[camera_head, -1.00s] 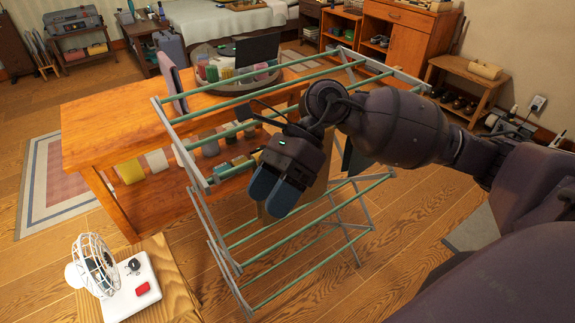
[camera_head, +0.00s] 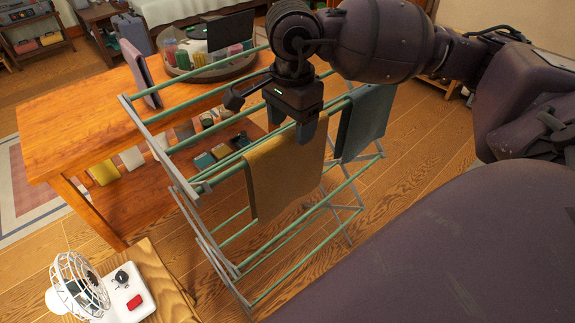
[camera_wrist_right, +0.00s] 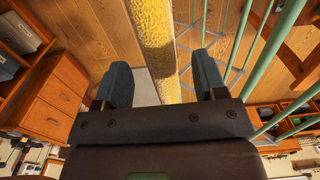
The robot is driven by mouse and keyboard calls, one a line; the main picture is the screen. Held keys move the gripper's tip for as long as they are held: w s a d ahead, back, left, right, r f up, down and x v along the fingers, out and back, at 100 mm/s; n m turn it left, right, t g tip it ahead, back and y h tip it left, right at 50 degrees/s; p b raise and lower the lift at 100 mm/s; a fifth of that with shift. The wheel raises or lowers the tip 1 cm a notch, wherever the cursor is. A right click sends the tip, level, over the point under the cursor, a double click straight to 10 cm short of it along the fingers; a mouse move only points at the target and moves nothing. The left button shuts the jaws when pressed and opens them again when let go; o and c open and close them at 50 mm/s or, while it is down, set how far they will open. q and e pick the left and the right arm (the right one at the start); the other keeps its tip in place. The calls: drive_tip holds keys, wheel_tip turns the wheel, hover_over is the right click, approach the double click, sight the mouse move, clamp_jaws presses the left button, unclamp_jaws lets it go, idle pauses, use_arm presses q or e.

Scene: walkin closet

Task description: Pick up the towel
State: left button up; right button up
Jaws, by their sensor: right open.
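A mustard-yellow towel (camera_head: 283,180) hangs over a green bar of the drying rack (camera_head: 172,175). My right gripper (camera_head: 292,126) is above it at its top edge, pointing down and open. In the right wrist view the yellow towel (camera_wrist_right: 155,50) shows edge-on as a strip between the two spread fingers of the right gripper (camera_wrist_right: 163,75), with a gap to each finger. A dark grey towel (camera_head: 364,122) hangs to the right on the rack. My left gripper is not in view.
A wooden table (camera_head: 75,120) with a round tray (camera_head: 205,68) of jars stands behind the rack. A white fan (camera_head: 85,285) sits on a small wooden stand (camera_head: 165,285) at the lower left. Bare wood floor lies to the right of the rack.

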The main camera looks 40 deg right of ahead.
sight(288, 171)
drive_tip(key=shift+s+a+f, duration=0.1)
drive_tip(key=shift+f, duration=0.55)
wheel_tip(288, 171, down, 3)
drive_tip(key=shift+a+f, duration=0.1)
drive_tip(key=shift+f, duration=0.45)
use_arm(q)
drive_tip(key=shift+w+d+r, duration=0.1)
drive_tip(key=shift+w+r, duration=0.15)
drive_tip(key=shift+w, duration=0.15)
use_arm(e)
clamp_jaws()
drive_tip(key=shift+r, duration=0.15)
